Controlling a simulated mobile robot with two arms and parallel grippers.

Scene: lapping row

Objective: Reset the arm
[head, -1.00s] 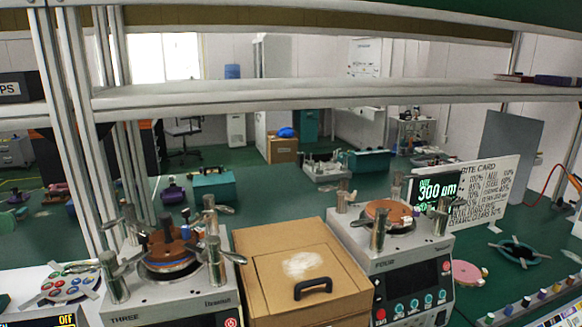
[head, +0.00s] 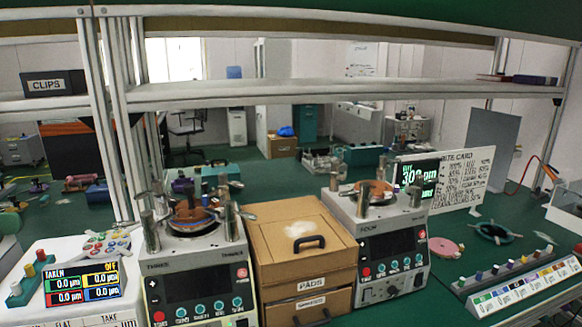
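Neither of my grippers shows in the head view. Machine THREE (head: 200,283) stands at centre left, with metal posts and clamp levers around a copper-coloured plate with a blue rim (head: 191,217). Machine FOUR (head: 395,245) stands right of centre, with similar posts around a copper-coloured plate (head: 374,187). Both have dark screens and a row of teal buttons. I cannot tell which part, if any, is the arm the task names.
A cardboard drawer box (head: 306,245) marked PADS stands between the machines. A white readout unit (head: 85,285) is at left. At right are a 300 µm display (head: 417,180), a card board (head: 466,180), a pink disc (head: 445,248) and a colour-marked rack (head: 515,285). A shelf (head: 340,92) crosses above.

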